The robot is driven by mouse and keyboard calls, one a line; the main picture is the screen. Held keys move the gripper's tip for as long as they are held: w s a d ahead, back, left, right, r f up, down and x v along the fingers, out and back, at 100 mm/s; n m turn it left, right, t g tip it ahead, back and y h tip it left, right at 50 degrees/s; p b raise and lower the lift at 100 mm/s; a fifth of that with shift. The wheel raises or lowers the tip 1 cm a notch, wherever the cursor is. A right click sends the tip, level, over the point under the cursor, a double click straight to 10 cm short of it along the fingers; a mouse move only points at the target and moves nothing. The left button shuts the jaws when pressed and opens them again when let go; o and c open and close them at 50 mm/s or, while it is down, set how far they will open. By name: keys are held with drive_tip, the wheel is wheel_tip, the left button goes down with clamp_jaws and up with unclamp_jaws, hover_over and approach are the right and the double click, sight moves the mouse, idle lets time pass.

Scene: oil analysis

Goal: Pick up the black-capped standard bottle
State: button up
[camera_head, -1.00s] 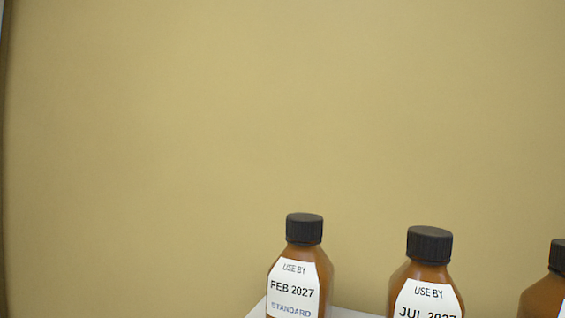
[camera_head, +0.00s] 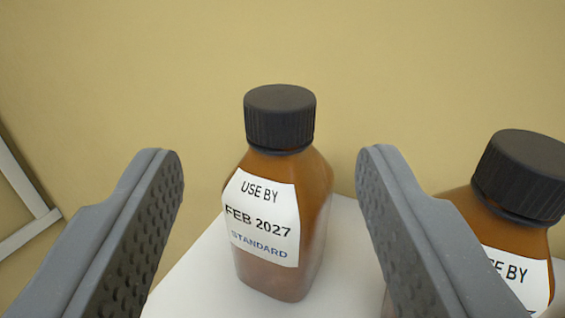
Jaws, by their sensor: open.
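The black-capped standard bottle (camera_head: 312,225) is brown, with a white label reading "USE BY FEB 2027 STANDARD". It stands upright on a white surface in the middle of the view. My gripper (camera_head: 268,165) is open, with one grey ridged finger on each side of the bottle in the picture. A gap shows between each finger and the bottle, and nothing is held. I cannot tell how far beyond the fingertips the bottle stands.
A second black-capped brown bottle (camera_head: 518,180) with a "USE BY" label stands close on the right, partly hidden by my right finger. The white surface (camera_head: 190,285) is bare left of the standard bottle. A tan wall (camera_head: 420,60) is behind, and a pale frame (camera_head: 25,190) is at the left.

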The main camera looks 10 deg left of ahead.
sight(272, 135)
drive_tip(key=shift+w+a+p, duration=0.2)
drive_tip(key=shift+w+p, duration=0.6)
drive_tip(key=shift+w, duration=0.75)
drive_tip(key=shift+w, duration=0.1)
drive_tip(key=w+p, duration=0.4)
drive_tip(key=w, duration=0.1)
drive_tip(key=shift+a+f, duration=0.15)
drive_tip(key=shift+a, duration=0.05)
clamp_jaws()
